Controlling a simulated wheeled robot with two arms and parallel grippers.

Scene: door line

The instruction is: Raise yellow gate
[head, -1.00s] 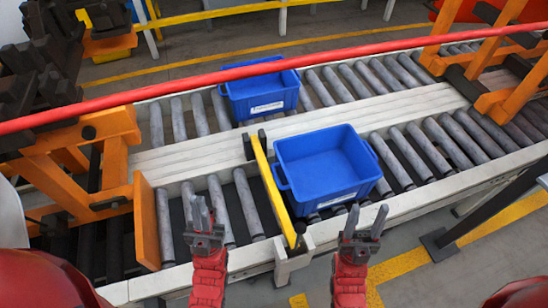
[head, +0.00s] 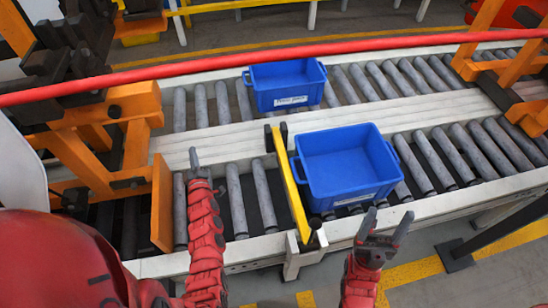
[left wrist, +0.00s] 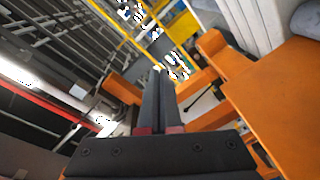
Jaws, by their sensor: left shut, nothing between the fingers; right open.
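The yellow gate (head: 288,185) is a narrow bar lying across the near roller lane, with dark ends. A blue crate (head: 345,168) stands on the rollers just right of it, close against it. My left gripper (head: 194,158) is shut and empty, above the near lane to the left of the gate. Its shut fingers (left wrist: 159,100) also show in the left wrist view, near an orange panel. My right gripper (head: 386,226) is open and empty, in front of the conveyor's near rail, right of the gate and below the crate. Neither gripper touches the gate.
A second blue crate (head: 287,86) stands on the far lane. An orange frame (head: 100,145) with an upright panel (head: 162,203) stands left of my left gripper. A red rail (head: 270,70) crosses above the far lane. Rollers between panel and gate are clear.

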